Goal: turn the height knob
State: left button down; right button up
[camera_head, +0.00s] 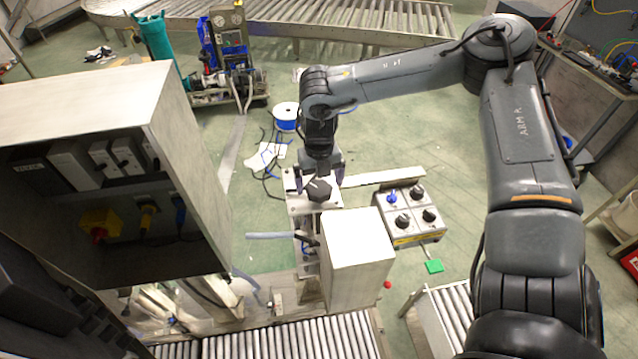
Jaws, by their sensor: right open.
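A dark faceted knob (319,191) sits on top of a pale metal bracket (301,205) in the middle of the head view. It appears to be the height knob. My right gripper (320,180) comes down to it from above and behind. Its fingers are open and lie close at the knob's far side. I cannot tell whether they touch it. The wrist hides part of the fingers. My left gripper is not in view.
A grey control box (409,234) with several knobs stands right of the bracket. A white box (352,262) is in front of it. A large open cabinet (190,150) fills the left. Roller conveyors (290,340) run along the front and back.

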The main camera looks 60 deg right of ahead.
jog(key=shift+f, duration=1.1)
jog(key=c, duration=1.1)
jog(key=shift+o, duration=0.2)
jog(key=shift+f+m+b, duration=0.2)
jog(key=shift+m+b, duration=0.4)
jog(key=shift+b, duration=0.3)
jog(key=shift+m+b, duration=0.7)
jog(key=shift+b, duration=0.15)
jog(key=shift+m+b, duration=0.9)
jog(key=shift+m, duration=0.1)
jog(key=shift+r+m+b, duration=0.15)
jog(key=shift+m+b, duration=0.45)
jog(key=shift+m, duration=0.2)
